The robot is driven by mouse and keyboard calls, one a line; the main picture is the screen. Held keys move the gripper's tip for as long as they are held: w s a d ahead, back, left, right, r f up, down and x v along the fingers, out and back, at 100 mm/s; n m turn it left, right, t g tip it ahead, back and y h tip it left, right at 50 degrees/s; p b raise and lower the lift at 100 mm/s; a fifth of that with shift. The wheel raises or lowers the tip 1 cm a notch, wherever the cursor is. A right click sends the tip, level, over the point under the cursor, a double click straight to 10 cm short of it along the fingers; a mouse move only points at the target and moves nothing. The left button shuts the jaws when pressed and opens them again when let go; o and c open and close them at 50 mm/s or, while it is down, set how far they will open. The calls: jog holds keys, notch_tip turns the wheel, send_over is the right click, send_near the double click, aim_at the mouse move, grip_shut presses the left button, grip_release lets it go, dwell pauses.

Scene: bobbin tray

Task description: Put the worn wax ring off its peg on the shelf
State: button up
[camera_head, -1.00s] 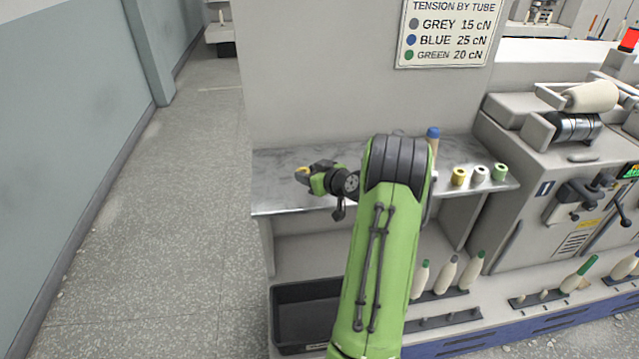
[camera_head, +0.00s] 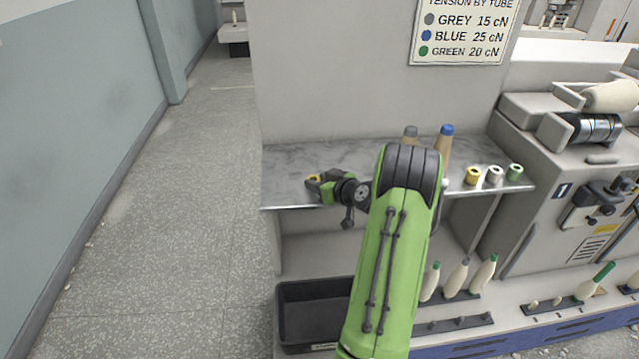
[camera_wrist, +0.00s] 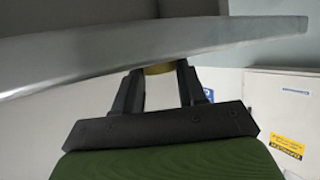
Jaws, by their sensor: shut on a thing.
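My gripper (camera_head: 314,181) is at the left part of the grey marbled shelf (camera_head: 285,160), near its front edge. It is shut on a small yellow ring, taken to be the worn wax ring (camera_wrist: 160,69), which shows between the two fingertips in the wrist view. In the head view only a little yellow shows at the fingertips. In the wrist view the shelf's edge (camera_wrist: 220,32) crosses in front of the fingertips and hides part of the ring. I cannot tell whether the ring touches the shelf. The ring's peg cannot be made out.
Yellow (camera_head: 472,176), whitish (camera_head: 494,176) and green (camera_head: 514,173) rings stand at the shelf's right end. A blue-topped cone (camera_head: 446,135) and a grey-topped cone (camera_head: 410,133) stand behind my arm. A black bin (camera_head: 300,310) sits below. The shelf's left part is otherwise clear.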

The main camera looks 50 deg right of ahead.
jog(key=o, duration=1)
